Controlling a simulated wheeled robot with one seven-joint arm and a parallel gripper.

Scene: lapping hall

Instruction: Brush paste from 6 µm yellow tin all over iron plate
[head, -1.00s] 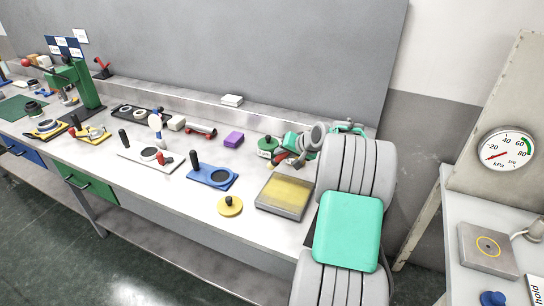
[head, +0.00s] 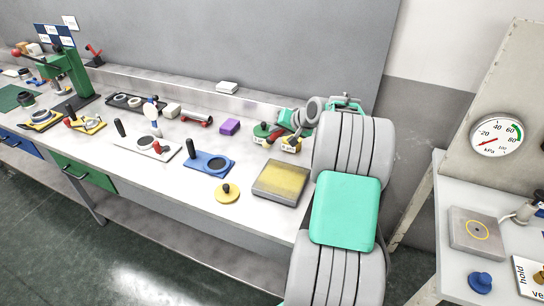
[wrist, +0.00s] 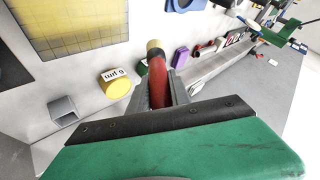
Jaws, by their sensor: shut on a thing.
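My gripper (wrist: 160,95) is shut on a red-handled brush (wrist: 158,80), whose pale tan tip points away from the wrist. In the head view my gripper (head: 287,122) is small and partly hidden by my arm, above the back right of the bench. The yellow tin (wrist: 115,84), marked 6 µm, stands beside the brush in the wrist view; it also shows in the head view (head: 291,145). The square plate (head: 281,182), grey-edged with a yellow gridded face, lies in front of the tins. It also shows in the wrist view (wrist: 60,30). The brush is apart from the plate.
A green tin (head: 262,130) and a red tin (head: 275,137) stand near the yellow one. A grey open holder (wrist: 63,110) is beside the tins. A purple block (head: 230,126), a blue plate (head: 210,164) and a yellow knobbed disc (head: 227,193) lie to the left.

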